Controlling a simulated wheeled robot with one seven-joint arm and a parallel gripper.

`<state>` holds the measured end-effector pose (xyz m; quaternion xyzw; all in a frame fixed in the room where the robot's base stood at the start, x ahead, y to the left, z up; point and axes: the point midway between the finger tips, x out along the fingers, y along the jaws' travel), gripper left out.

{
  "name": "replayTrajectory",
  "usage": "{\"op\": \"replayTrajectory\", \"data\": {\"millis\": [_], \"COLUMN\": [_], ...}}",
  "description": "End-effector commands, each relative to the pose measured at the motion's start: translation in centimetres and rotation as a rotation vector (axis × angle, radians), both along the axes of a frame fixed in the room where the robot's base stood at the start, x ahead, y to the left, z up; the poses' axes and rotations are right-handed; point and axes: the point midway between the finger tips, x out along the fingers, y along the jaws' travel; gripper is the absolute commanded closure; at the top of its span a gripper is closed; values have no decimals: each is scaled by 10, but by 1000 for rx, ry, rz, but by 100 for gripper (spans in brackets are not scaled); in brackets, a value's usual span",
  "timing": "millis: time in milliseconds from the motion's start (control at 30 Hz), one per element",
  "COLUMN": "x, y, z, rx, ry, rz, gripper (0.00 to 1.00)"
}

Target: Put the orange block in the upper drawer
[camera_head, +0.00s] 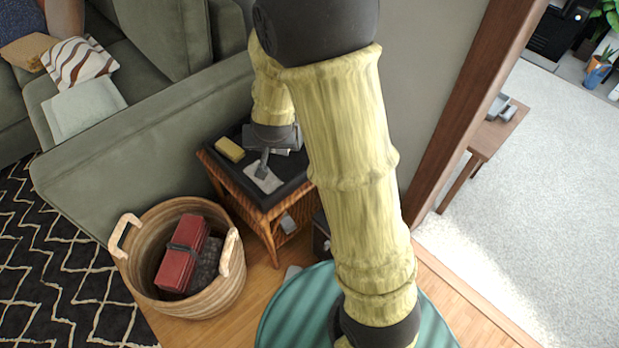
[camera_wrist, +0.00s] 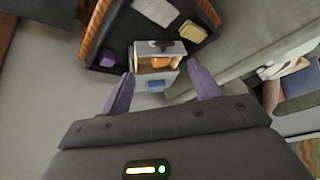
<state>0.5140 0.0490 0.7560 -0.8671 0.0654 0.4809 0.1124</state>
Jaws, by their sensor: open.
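A small light grey drawer unit (camera_wrist: 174,46) shows in the wrist view, at the edge of the side table's black tray. Its drawer is pulled out toward me, and an orange patch, seemingly the orange block (camera_wrist: 157,62), shows inside. A blue handle-like part (camera_wrist: 156,86) sits on the near front. My gripper (camera_wrist: 159,70) is open, its purple fingers spread on either side of the drawer in the picture, with nothing held between them. I cannot tell whether they touch it. In the head view, my gripper (camera_head: 263,164) is over the tray, and my arm hides part of the table.
The wicker side table (camera_head: 240,199) also carries a yellow block (camera_head: 229,149); a purple block (camera_wrist: 107,60) shows in the wrist view. The green sofa (camera_head: 150,130) stands beside it. A basket (camera_head: 205,295) with a red bundle stands in front. A wooden post (camera_head: 455,120) is to the right.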

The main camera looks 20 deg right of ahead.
Motion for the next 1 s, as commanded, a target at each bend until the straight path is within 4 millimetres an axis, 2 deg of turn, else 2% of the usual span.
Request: {"op": "replayTrajectory", "data": {"millis": [33, 100, 300, 400, 533, 1000], "x": [-19, -49, -133, -159, -169, -167], "y": [-6, -14, -38, -46, -50, -49], "z": [11, 20, 38, 42, 42, 42], "rx": [4, 0, -57, -86, -97, -96], "ry": [32, 92, 253, 304, 328, 326], "rz": [31, 82, 202, 233, 245, 245], "gripper": [38, 38, 38, 38, 38, 38]}}
